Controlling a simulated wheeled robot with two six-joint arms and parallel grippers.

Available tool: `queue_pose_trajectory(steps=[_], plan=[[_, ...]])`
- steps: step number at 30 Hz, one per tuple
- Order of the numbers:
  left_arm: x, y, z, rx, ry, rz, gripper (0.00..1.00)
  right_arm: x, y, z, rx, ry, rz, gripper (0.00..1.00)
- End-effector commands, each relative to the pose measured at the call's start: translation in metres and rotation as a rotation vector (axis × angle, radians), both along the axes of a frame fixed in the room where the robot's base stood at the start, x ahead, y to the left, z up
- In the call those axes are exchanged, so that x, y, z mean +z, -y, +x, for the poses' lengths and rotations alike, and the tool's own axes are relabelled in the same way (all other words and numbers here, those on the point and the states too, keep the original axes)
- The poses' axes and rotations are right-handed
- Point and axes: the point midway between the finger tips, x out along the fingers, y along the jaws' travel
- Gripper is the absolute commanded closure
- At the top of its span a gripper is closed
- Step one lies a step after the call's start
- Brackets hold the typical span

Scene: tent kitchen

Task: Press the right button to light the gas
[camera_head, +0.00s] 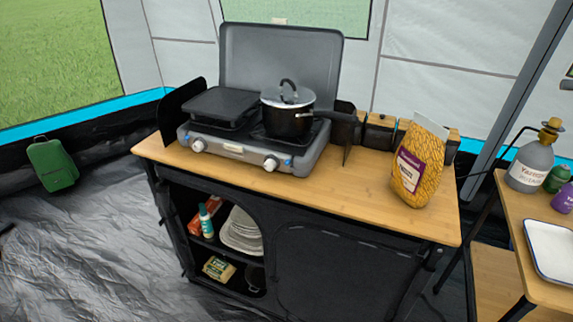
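A grey two-burner camping stove (248,150) with its lid raised stands on the wooden counter, in the head view. Its front panel carries a left knob (198,146) and a right knob (271,163), both whitish. Which part is the right button is too small to tell. A black pot (288,118) with a lid sits on the right burner, and a black griddle plate (219,104) lies on the left one. No flame is visible. Neither gripper shows in the view.
A bag of pasta (420,165) stands on the counter's right part. The bare countertop (330,185) in front of the stove is clear. Black side panels flank the stove.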

Motion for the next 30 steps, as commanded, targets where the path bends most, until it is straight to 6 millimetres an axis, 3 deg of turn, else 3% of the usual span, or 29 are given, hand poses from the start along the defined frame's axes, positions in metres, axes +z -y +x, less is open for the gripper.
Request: queue_pose_trajectory(steps=[1, 6, 30], plan=[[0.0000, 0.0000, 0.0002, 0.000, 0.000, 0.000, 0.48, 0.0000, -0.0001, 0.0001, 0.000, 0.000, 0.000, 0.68], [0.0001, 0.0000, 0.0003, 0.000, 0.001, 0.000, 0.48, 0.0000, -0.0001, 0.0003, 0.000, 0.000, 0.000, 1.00], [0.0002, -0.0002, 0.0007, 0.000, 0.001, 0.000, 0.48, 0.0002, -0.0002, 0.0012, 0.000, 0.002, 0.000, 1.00]])
